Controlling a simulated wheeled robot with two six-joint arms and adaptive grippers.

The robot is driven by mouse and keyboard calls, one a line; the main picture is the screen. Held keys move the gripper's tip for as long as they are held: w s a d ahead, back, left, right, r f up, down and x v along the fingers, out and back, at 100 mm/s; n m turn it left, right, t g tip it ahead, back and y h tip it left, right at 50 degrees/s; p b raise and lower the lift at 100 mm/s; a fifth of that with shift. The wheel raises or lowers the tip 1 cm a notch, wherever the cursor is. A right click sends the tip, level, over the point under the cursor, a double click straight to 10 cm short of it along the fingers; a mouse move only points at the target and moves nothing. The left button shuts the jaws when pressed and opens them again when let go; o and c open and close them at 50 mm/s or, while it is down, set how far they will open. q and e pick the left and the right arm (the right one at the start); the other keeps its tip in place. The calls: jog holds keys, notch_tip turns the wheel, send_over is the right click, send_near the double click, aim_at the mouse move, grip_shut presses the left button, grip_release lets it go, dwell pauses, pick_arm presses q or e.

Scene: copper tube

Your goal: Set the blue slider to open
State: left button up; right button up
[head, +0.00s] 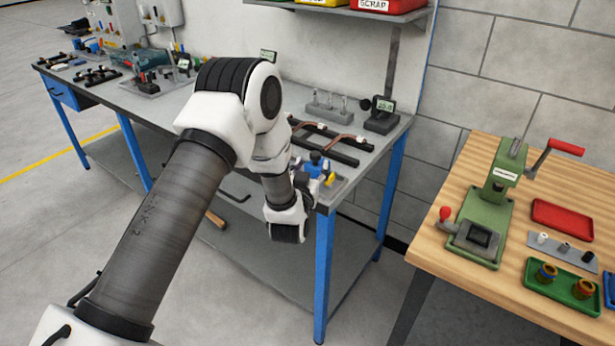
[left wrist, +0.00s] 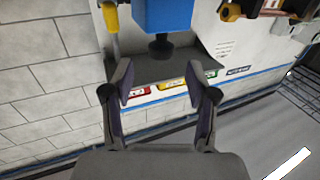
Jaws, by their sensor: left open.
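A small blue block with a dark knob, which looks like the blue slider (head: 316,162), is at the near right corner of the grey bench, partly hidden by my left arm. The block also shows at the top of the left wrist view (left wrist: 167,14), where the picture is upside down and the dark knob points down. A yellow part (left wrist: 111,22) is beside it. My left gripper (left wrist: 164,88) is open and empty, with the block beyond its fingertips and apart from them. In the head view the fingers are mostly hidden. I cannot tell the slider's setting. My right gripper is not in view.
Copper tube on black bars (head: 335,138), a small display (head: 383,115) and a grey block with pins (head: 327,105) stand behind on the bench. A wooden table (head: 465,270) with a green press (head: 490,210) stands at right.

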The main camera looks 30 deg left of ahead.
pick_arm(q)
jog(key=v, duration=0.6)
